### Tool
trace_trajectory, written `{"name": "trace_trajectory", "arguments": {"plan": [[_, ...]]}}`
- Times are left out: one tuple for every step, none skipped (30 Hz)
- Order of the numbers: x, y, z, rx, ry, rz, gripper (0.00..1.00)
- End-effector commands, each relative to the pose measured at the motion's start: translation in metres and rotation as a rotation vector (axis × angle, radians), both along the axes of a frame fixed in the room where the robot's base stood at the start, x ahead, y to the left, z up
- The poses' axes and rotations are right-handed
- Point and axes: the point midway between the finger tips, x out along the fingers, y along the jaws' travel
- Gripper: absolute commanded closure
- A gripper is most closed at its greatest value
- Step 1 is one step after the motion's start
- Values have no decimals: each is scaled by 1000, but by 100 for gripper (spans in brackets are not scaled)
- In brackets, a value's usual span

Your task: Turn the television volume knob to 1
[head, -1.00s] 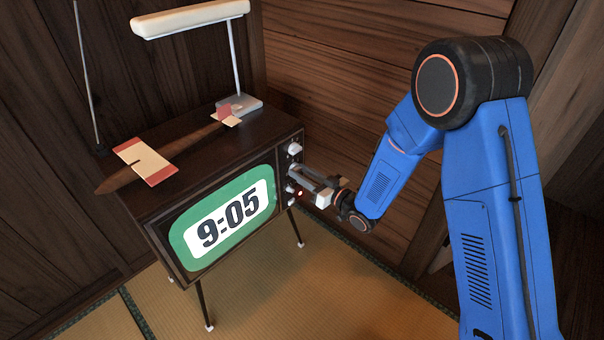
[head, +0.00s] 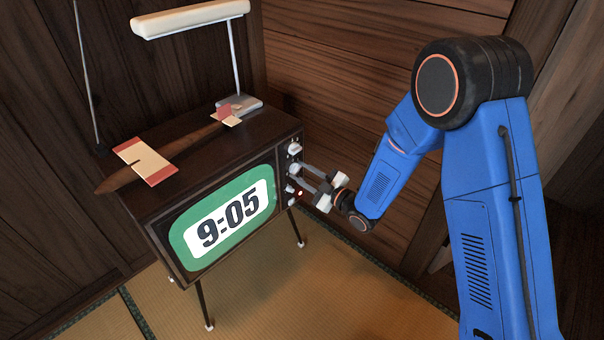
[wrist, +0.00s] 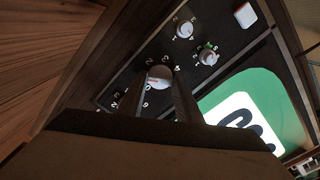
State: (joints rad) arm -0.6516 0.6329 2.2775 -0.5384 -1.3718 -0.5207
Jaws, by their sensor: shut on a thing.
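The television (head: 170,225) stands on thin legs, with its column of knobs at the right of the screen. My gripper (head: 300,176) reaches this panel from the right. In the wrist view my gripper (wrist: 168,85) has its two fingers on either side of a round white knob (wrist: 159,77) with a red mark, ringed by white numbers, and is shut on it. The fingers hide part of the number ring. No label naming this knob is readable, and I cannot tell which number it points to.
Two smaller knobs (wrist: 186,29) (wrist: 208,57) and a white square button (wrist: 245,15) are on the same panel. A desk lamp (head: 240,60) and a brown model plane (head: 150,165) are on the television top. A wooden wall is close behind.

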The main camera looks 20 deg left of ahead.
Motion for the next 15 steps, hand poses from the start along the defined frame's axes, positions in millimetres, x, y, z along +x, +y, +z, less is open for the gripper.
{"name": "trace_trajectory", "arguments": {"plan": [[-1,-1,-2,-8,-8,-1,91],[-1,-1,-2,-12,-18,-1,91],[-1,-1,-2,-16,-26,0,91],[-1,-1,-2,-18,-31,0,91],[-1,-1,-2,-20,-36,0,91],[-1,-1,-2,-23,-42,0,91],[-1,-1,-2,-24,-45,0,91],[-1,-1,-2,-25,-48,0,91],[-1,-1,-2,-26,-51,0,91],[-1,-1,-2,-27,-52,0,91],[-1,-1,-2,-27,-53,0,91],[-1,-1,-2,-27,-53,0,91],[-1,-1,-2,-27,-53,0,91],[-1,-1,-2,-27,-53,0,91],[-1,-1,-2,-27,-53,0,91]]}}
